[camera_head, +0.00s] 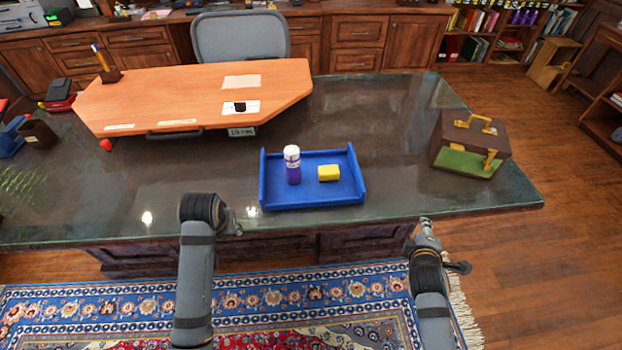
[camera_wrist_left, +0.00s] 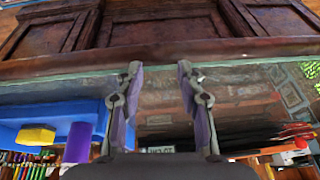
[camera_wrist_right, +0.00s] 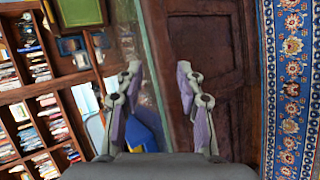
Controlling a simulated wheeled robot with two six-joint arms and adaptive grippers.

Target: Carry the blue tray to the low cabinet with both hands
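The blue tray (camera_head: 315,203) lies on the dark glass-topped desk near its front edge. A purple bottle with a white cap (camera_head: 293,168) stands in it, beside a yellow block (camera_head: 329,173). My left gripper (camera_head: 238,226) is just left of the tray's front left corner, apart from it; in the left wrist view its fingers (camera_wrist_left: 160,75) are spread and empty. The tray shows there, inverted (camera_wrist_left: 60,110). My right gripper (camera_head: 426,228) is off the desk's front edge, right of the tray; its fingers (camera_wrist_right: 160,80) are spread and empty. Wooden cabinets (camera_head: 400,45) stand at the back.
A brown and green case (camera_head: 470,143) stands on the desk at right. An orange board (camera_head: 200,90) lies on the desk behind the tray. A grey chair (camera_head: 240,37) is beyond the desk. Open floor (camera_head: 530,240) lies to the right.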

